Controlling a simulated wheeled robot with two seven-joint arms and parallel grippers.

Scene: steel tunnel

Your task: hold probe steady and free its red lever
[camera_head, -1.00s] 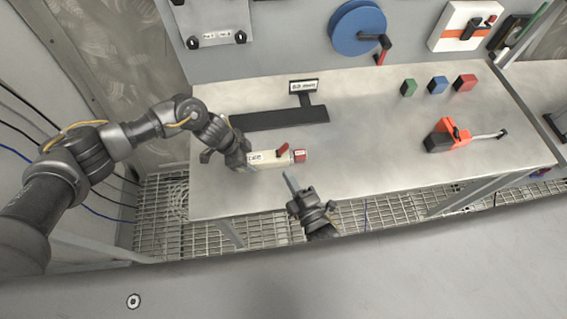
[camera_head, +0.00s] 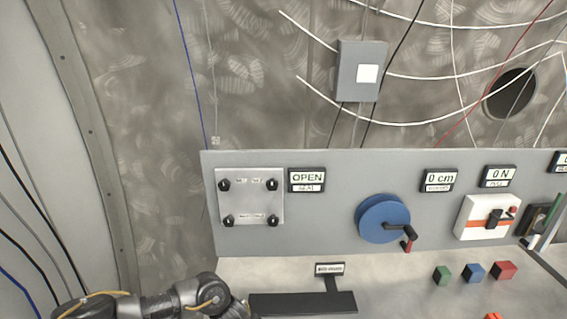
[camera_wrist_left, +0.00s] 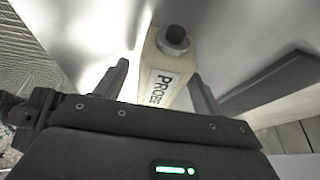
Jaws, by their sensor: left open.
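The probe (camera_wrist_left: 154,52) shows in the left wrist view as a cream block with a black-on-white PROBE label and a dark round knob at its far end. My left gripper (camera_wrist_left: 161,84) is open, with one finger on each side of the probe's body. I cannot tell whether either finger touches it. The probe's red lever shows in neither current view. The head view is tilted up at the back panel and cuts off the probe and the left gripper; only part of my left arm shows at the bottom. My right gripper is not in clear view.
The back panel (camera_head: 330,235) carries an OPEN sign (camera_head: 306,180), a blue reel (camera_head: 383,218) with a red-handled crank, and a white-and-orange device (camera_head: 487,217). Green (camera_head: 442,275), blue (camera_head: 474,272) and red (camera_head: 503,271) blocks stand on the bench. A dark flat bar (camera_wrist_left: 268,84) lies beside the probe.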

